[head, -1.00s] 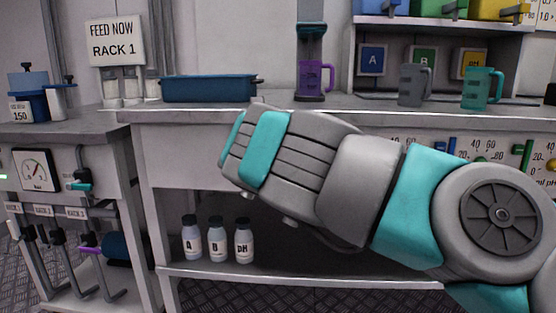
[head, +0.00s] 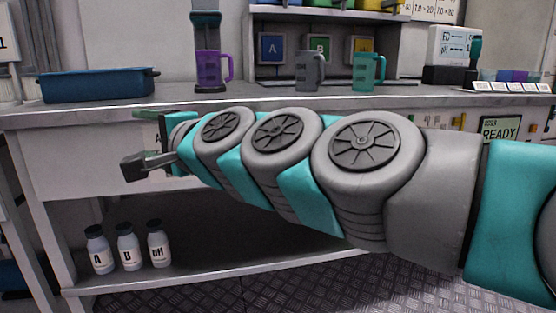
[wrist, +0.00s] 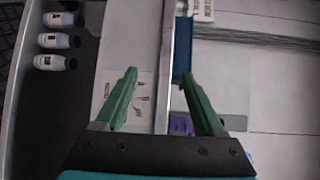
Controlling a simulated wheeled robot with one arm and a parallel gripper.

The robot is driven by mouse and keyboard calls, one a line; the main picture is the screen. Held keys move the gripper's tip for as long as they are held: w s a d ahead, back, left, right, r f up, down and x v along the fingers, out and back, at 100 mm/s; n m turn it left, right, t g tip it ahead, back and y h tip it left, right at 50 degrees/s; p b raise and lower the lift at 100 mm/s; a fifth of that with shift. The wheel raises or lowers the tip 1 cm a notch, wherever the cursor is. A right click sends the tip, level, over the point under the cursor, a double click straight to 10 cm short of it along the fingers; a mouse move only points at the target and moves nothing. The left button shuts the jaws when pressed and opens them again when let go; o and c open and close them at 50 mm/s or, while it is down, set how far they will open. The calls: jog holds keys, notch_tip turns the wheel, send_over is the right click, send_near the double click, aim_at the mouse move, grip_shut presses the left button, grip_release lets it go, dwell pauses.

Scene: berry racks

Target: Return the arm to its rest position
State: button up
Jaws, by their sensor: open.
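My arm stretches across the head view from the right, in front of the bench. My gripper (head: 143,142) is at its left end, in front of the bench's front panel and below the worktop edge. In the wrist view my gripper (wrist: 158,78) shows two green fingers spread apart with nothing held between them. My gripper looks clear of the bench, but the exact gap cannot be told.
The worktop (head: 225,103) holds a blue tray (head: 98,86), a purple jug (head: 209,72), a grey jug (head: 310,72) and a teal jug (head: 367,72). Three white bottles (head: 128,248) stand on the lower shelf. Patterned floor (head: 330,285) is free below my arm.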

jog(key=s+d+f+n+g+h, duration=0.3)
jog(key=s+d+f+h, duration=0.15)
jog(key=d+f, duration=0.5)
jog(key=s+d+f+n+g+h, duration=0.25)
jog(key=s+d+f, duration=0.35)
jog(key=f, duration=0.7)
jog(key=s+d+f+n+g+h, duration=0.3)
jog(key=s+d+f+h, duration=0.1)
jog(key=d+f, duration=0.65)
jog(key=s+d+f+g+h, duration=0.3)
jog(key=s+d+f+g, duration=0.15)
jog(key=s+d, duration=0.6)
jog(key=s+p+v, duration=0.2)
jog(key=p+v, duration=1)
jog(key=p, duration=0.1)
jog(key=shift+s+r+t, duration=0.3)
jog(key=shift+s+r, duration=0.05)
jog(key=shift+s, duration=0.2)
jog(key=shift+a, duration=0.15)
